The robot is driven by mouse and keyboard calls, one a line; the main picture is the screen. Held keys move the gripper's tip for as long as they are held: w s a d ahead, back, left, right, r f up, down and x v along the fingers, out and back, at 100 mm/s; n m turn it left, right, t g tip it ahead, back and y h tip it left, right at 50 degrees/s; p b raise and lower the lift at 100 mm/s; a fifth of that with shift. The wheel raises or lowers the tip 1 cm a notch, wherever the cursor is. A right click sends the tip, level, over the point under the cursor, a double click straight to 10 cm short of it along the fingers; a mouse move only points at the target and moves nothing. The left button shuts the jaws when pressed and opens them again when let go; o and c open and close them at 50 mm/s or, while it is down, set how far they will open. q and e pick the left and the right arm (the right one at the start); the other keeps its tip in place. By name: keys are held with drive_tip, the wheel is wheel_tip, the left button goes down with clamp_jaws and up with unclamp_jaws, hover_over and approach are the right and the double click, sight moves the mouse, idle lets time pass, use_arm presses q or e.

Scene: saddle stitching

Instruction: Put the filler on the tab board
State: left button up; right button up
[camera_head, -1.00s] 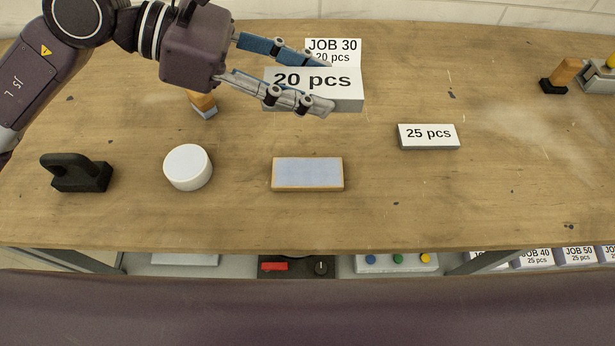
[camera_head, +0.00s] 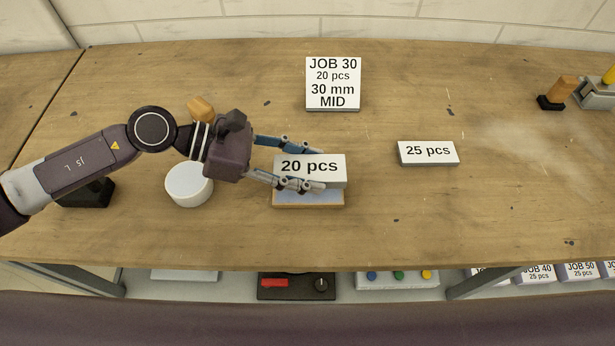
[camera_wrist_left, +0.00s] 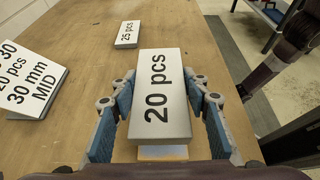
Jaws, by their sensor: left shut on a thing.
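My left gripper (camera_head: 308,165) is shut on a white block marked "20 pcs" (camera_head: 322,162). The block also shows between the fingers in the left wrist view (camera_wrist_left: 160,85). A flat board with a pale blue top and wooden edges (camera_head: 308,199) lies on the bench, directly below the held block in the head view and partly hidden by it. I cannot tell whether the block touches the board. Another white block, marked "25 pcs" (camera_head: 428,151), lies to the right. My right gripper is not in view.
A "JOB 30" card (camera_head: 333,82) stands behind the board. A white round puck (camera_head: 189,185) and a black handled tool (camera_head: 87,194) are at left, close to my arm. A wooden-handled tool (camera_head: 560,92) is at far right. The bench front right of the board is clear.

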use_arm(q)
wheel_tip(320, 180, down, 4)
drive_tip(key=shift+f, duration=0.25)
drive_tip(key=shift+f, duration=0.2)
drive_tip(key=o, duration=1.1)
drive_tip(key=shift+o, duration=0.2)
drive_tip(key=shift+r, duration=0.1)
